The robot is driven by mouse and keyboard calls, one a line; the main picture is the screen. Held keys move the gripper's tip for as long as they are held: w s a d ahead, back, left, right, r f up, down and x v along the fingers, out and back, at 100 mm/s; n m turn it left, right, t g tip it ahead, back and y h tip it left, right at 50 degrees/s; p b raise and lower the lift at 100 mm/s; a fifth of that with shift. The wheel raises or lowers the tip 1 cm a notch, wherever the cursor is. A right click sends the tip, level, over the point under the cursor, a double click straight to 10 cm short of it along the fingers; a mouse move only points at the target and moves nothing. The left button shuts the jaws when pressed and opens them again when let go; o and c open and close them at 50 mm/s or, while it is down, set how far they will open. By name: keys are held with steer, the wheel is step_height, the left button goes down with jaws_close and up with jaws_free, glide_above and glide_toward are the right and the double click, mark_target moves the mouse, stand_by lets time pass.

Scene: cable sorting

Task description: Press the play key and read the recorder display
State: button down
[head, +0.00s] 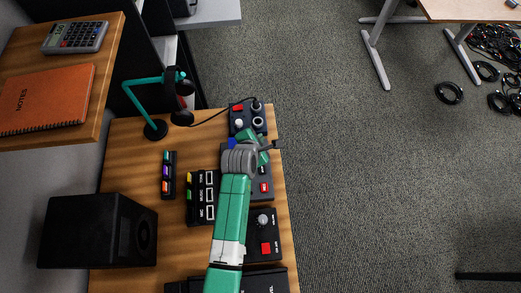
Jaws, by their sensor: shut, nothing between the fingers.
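My gripper (277,145) is shut and empty at the right edge of the desk, over or just above the far end of a dark box (262,188) with a red key. My green arm and grey wrist hide much of that box. I cannot tell whether the fingertips touch anything. This box may be the recorder, but no play key or readable display shows on it. Just beyond the gripper is another dark box (238,131) with red, white and blue buttons and round sockets or knobs.
The wooden desk (130,160) also holds a black box with a knob and red button (266,248), a labelled switch panel (207,212), a coloured-button strip (168,175), a speaker (85,230) and headphones on a teal stand (132,97). Carpet (370,190) lies open to the right.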

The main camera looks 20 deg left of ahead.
steer(key=shift+f, duration=0.1)
step_height(320, 180, down, 7)
steer(key=b, duration=0.7)
steer(key=shift+b, duration=0.3)
steer(key=shift+f+b, duration=0.35)
steer(key=shift+f, duration=0.45)
steer(key=shift+f, duration=0.1)
stand_by(0.8)
steer(key=shift+f, duration=0.3)
steer(key=shift+f+b, duration=0.3)
steer(key=shift+f, duration=0.1)
stand_by(0.4)
steer(key=shift+r, duration=0.1)
steer(key=shift+r+p, duration=0.75)
steer(key=shift+p, duration=0.2)
